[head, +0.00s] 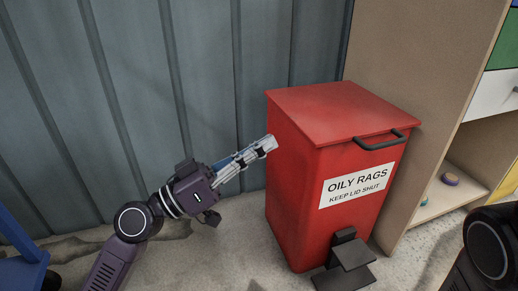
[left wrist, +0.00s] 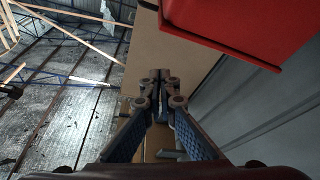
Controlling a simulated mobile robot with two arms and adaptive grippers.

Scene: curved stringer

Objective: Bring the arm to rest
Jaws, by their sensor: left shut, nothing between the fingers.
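My left arm comes in from the lower left in the head view. Its left gripper (head: 268,145) is shut and empty, in front of the upper left side of the red bin in that view. In the left wrist view the two fingers of the left gripper (left wrist: 161,78) meet at their tips with nothing between them. Part of my right arm (head: 487,250) shows at the lower right edge of the head view; its gripper is out of the picture.
A red oily-rags bin (head: 345,101) with its lid down stands close to the left gripper. It has a dark handle and a black pedal (head: 345,262). A corrugated grey wall (head: 150,90) is behind. A wooden shelf unit (head: 400,50) stands at right. A blue object (head: 22,235) is at far left.

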